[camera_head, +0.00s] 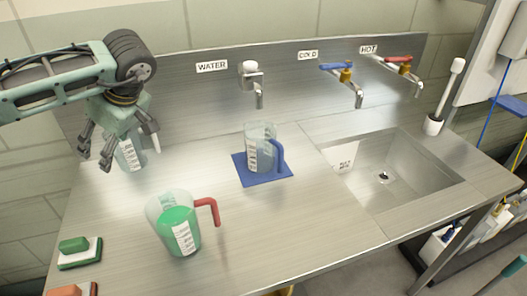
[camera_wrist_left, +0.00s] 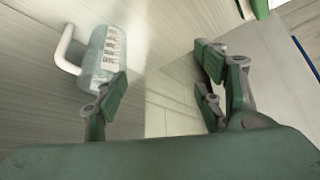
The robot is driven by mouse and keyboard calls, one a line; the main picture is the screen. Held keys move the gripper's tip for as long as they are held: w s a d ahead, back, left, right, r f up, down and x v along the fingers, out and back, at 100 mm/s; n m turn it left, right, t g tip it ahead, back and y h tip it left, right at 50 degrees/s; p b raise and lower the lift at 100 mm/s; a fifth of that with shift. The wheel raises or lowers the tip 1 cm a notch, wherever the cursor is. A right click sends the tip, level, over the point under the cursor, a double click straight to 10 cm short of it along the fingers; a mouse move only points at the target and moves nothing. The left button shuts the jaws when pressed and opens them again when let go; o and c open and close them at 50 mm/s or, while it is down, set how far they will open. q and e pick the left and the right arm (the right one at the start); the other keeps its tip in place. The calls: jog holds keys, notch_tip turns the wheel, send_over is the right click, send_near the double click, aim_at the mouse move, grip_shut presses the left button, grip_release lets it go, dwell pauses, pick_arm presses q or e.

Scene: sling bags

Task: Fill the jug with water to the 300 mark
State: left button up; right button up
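A clear jug with a blue handle (camera_head: 260,148) stands upright on a blue mat (camera_head: 241,171), in front of the tap labelled WATER (camera_head: 252,80). A jug with a red handle (camera_head: 176,222) holds green liquid near the front of the counter. A third clear jug (camera_head: 131,153) stands partly hidden behind my left gripper (camera_head: 121,148); in the left wrist view this jug (camera_wrist_left: 98,55) shows a white handle and a scale. My left gripper (camera_wrist_left: 160,85) is open and empty, its fingers apart above the counter. Liquid levels in the clear jugs are hard to read. My right gripper is not in view.
COLD (camera_head: 342,75) and HOT (camera_head: 400,68) taps are on the back wall, above a sink (camera_head: 412,178) at right. A white brush in a holder (camera_head: 434,122) stands behind the sink. Sponges (camera_head: 75,245) lie at front left.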

pick_arm(q)
grip_shut()
dwell(0.4)
dwell(1.2)
